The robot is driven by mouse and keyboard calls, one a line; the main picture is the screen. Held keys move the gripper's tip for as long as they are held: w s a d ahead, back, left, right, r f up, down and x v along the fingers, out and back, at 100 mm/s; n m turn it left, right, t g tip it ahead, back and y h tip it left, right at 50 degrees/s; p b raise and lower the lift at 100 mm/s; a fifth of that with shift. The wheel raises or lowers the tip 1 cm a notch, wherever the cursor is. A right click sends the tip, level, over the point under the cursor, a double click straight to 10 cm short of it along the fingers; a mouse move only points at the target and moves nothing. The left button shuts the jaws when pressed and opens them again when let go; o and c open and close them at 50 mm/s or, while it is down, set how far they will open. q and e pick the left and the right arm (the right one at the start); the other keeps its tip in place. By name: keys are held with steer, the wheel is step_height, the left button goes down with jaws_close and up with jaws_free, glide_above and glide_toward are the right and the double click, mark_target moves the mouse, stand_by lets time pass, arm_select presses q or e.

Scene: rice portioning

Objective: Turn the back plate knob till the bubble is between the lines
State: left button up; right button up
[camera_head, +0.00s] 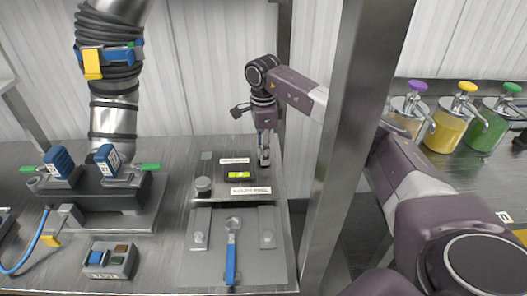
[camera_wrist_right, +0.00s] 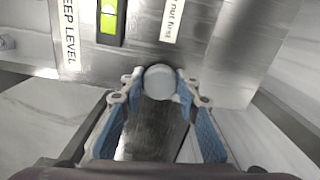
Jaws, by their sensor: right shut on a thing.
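The back plate (camera_head: 215,171) is a grey metal plate with two white labels and a small yellow-green bubble level (camera_head: 239,175) in a black frame. The level also shows at the top of the wrist view (camera_wrist_right: 109,22); a pale patch and dark lines show in it, but I cannot tell surely where the bubble sits between them. My right gripper (camera_head: 264,158) points down at the plate's right side. In the wrist view its fingertips (camera_wrist_right: 160,88) are shut on a round pale knob (camera_wrist_right: 159,81). My left gripper is out of view.
A front plate (camera_head: 207,267) holds a blue-handled wrench (camera_head: 231,255). A round grey knob (camera_head: 203,185) is at the back plate's left. A dark manifold (camera_head: 100,192) with green-handled valves stands left. A metal post (camera_head: 345,130) rises right of the plates. Pump jars (camera_head: 447,128) stand beyond it.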

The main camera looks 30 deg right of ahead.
steer(key=m+p, duration=0.1)
steer(key=m, duration=0.4)
steer(key=shift+r+m, duration=0.1)
steer(key=shift+m, duration=0.3)
steer(key=m+p, duration=0.1)
steer(key=m, duration=0.4)
steer(key=shift+m, duration=0.3)
steer(key=o, duration=1.2)
steer(key=shift+c, duration=0.2)
steer(key=shift+r, duration=0.15)
step_height(320, 180, up, 12)
steer(key=shift+f, duration=0.2)
